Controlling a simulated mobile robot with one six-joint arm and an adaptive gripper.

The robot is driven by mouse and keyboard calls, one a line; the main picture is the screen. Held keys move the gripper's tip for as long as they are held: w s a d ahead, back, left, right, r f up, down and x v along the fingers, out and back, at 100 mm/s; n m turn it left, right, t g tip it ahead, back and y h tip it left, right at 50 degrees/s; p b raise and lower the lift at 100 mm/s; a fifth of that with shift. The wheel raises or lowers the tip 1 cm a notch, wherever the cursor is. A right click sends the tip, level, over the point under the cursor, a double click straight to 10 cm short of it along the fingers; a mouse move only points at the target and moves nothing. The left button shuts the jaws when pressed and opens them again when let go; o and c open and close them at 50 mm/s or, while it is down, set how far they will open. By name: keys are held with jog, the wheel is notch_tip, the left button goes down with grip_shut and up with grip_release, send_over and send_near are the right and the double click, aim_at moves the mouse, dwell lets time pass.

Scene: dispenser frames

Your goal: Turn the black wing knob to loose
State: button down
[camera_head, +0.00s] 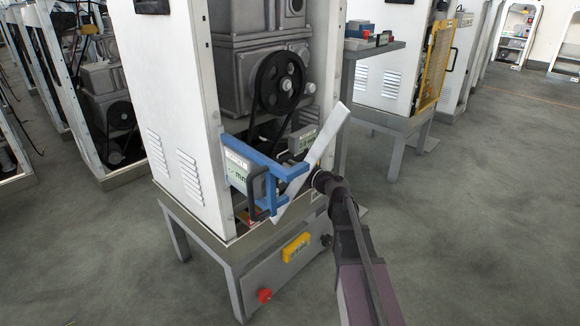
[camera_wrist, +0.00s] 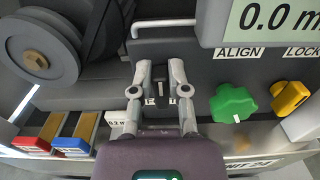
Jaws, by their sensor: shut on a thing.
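The black wing knob (camera_wrist: 160,74) shows in the wrist view as a small dark piece on the grey panel, between my fingertips. My gripper (camera_wrist: 160,80) has one finger on each side of it and is shut on it. The fingers hide part of the knob and most of a label below it, so I cannot read which way the knob is turned. In the head view my gripper (camera_head: 315,178) reaches the lower front of the machine; the knob is hidden there.
Right of the knob are a green knob (camera_wrist: 233,103), a yellow knob (camera_wrist: 289,97) and a display (camera_wrist: 265,20) reading 0.0. Red (camera_wrist: 31,142) and blue (camera_wrist: 73,145) blocks sit at left. A blue bracket (camera_head: 265,165) and slanted pale plate (camera_head: 315,160) stand close to my gripper.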

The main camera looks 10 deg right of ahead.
jog(key=shift+s+a+n, duration=0.1)
jog(key=shift+a+n, duration=0.05)
jog(key=shift+n, duration=0.25)
jog(key=shift+s+a+f+n+b, duration=0.25)
jog(key=shift+f+n+b, duration=0.1)
jog(key=shift+n, duration=2.5)
jog(key=shift+s+a+f+n+b, duration=0.2)
jog(key=shift+a+f+n+b, duration=0.15)
jog(key=shift+n, duration=2.55)
jog(key=shift+s+a+f+n+b, duration=0.2)
jog(key=shift+f+n+b, duration=0.15)
jog(key=shift+n, duration=2.5)
jog(key=c, duration=0.7)
grip_release()
jog(key=shift+o, duration=0.4)
jog(key=shift+w, duration=0.1)
jog(key=shift+d, duration=0.1)
